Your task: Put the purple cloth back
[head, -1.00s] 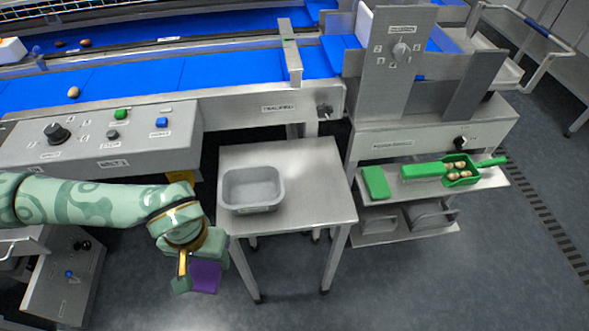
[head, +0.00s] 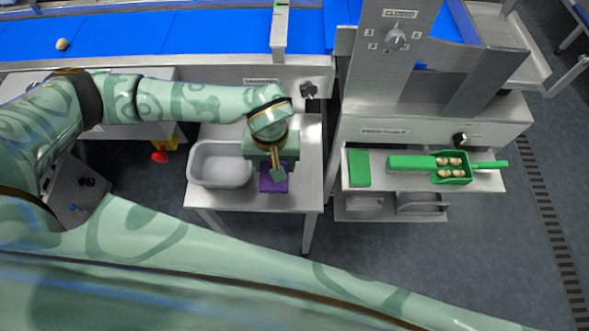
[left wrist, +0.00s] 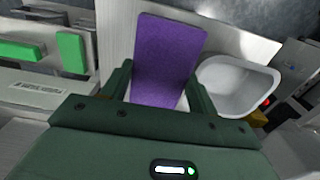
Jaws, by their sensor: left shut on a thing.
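The purple cloth (head: 273,178), a flat rectangular pad, is in my left gripper (head: 272,168) at the small steel table (head: 300,150), just right of the grey tub. The gripper is shut on it, pointing down. I cannot tell from the head view whether the cloth touches the tabletop. In the left wrist view the cloth (left wrist: 168,60) stands out between the two green fingers of the gripper (left wrist: 161,88), its far part free. My right gripper is not in view.
The empty-looking grey tub (head: 221,164) stands on the table, close left of the gripper. The blue conveyor (head: 180,33) runs behind.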

